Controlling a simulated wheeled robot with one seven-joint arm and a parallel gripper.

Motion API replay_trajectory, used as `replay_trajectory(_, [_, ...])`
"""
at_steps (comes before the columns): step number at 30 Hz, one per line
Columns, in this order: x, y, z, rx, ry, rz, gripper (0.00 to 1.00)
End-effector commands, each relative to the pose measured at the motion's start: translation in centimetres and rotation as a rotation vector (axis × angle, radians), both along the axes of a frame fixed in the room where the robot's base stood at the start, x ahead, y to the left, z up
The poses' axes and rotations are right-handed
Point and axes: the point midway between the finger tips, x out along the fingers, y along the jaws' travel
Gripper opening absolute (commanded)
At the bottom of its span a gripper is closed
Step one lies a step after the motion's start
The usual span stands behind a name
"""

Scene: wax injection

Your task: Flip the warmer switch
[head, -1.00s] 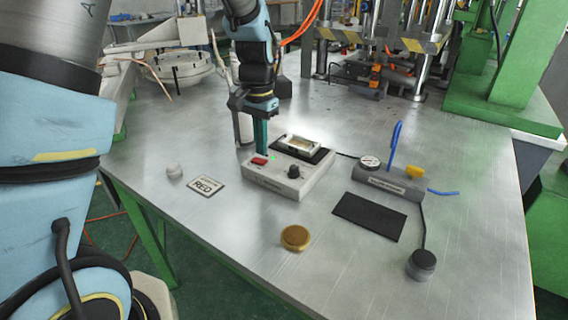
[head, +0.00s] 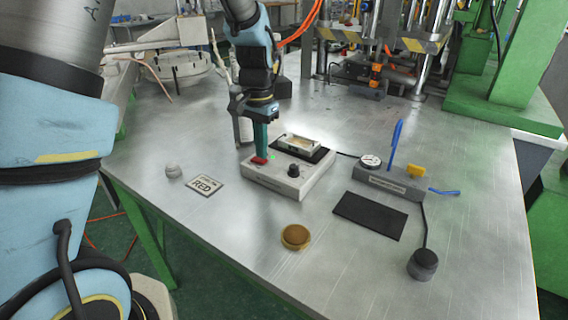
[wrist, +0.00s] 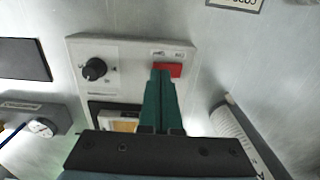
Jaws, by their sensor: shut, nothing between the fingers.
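The warmer (head: 285,181) is a light grey box on the metal table, with a black knob (head: 294,170), a small lit green lamp (head: 273,157) and a red rocker switch (head: 258,160). A black plate (head: 287,152) on it bears a small light-framed tray (head: 299,142). My gripper (head: 261,155) points down with its green fingers together, empty, its tips at the red switch. In the wrist view the tips (wrist: 162,73) cover the near part of the red switch (wrist: 172,69). I cannot tell whether they touch it.
A gold disc (head: 295,237) lies in front. To the right are a black mat (head: 369,216), a grey gauge stand (head: 388,183) with a blue tool (head: 395,143), and a dark round piece (head: 422,264).

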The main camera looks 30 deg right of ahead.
Motion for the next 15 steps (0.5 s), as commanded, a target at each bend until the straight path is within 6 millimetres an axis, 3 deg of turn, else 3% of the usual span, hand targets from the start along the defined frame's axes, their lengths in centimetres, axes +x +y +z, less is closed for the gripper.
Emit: replay_trajectory(15, [-0.02,0.01,-0.82,0.001,0.000,0.000,0.00])
